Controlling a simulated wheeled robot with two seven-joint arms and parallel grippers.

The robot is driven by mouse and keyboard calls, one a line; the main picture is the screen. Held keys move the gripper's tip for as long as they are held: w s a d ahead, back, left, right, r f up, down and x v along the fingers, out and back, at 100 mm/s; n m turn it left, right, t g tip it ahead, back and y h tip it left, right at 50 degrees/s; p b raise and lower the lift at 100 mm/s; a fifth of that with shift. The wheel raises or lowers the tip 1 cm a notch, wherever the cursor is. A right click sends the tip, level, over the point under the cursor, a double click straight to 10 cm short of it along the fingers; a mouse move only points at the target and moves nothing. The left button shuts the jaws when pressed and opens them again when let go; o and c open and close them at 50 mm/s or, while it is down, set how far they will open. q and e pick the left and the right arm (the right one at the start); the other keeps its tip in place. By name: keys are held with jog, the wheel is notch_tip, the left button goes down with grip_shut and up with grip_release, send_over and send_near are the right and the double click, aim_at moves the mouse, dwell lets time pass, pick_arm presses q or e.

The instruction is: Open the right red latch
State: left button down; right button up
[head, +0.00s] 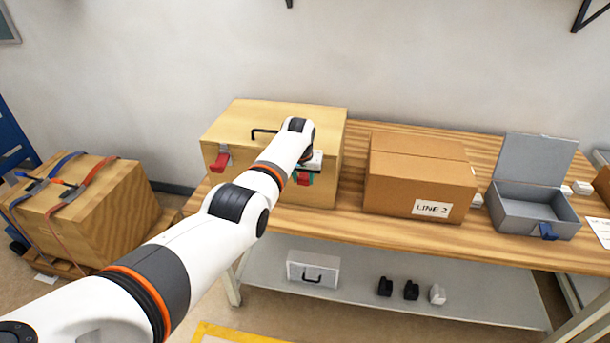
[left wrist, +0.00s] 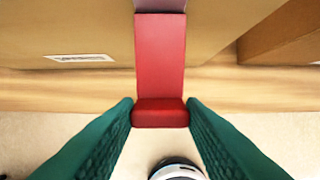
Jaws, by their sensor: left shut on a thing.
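A wooden box with a black handle (head: 257,112) stands on the left part of the wooden bench. Its left red latch (head: 221,161) hangs at the front. The right red latch (head: 303,179) is mostly hidden behind my left gripper (head: 309,177) in the head view. In the left wrist view the right red latch (left wrist: 160,55) runs down the box front, its thick lower lip between my green fingertips (left wrist: 160,110). My left gripper is shut on that lip. My right gripper is not in view.
A cardboard box (head: 415,180) stands right of the wooden box on the bench (head: 345,215), with a narrow gap between. Farther right is an open grey case (head: 530,205). A lower shelf (head: 350,300) holds a small white case and small dark parts. A strapped crate (head: 85,215) stands left.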

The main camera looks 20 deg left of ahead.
pick_arm(q)
jog(key=shift+s, duration=0.1)
jog(key=shift+f, duration=0.1)
dwell(0.4)
jog(key=c, duration=0.9)
grip_release()
jog(key=shift+r+p, duration=0.3)
jog(key=shift+r, duration=0.15)
jog(key=v, duration=1.1)
jog(key=shift+w+a+r, duration=0.1)
jog(key=shift+w+r, duration=0.1)
jog(key=shift+f, duration=0.1)
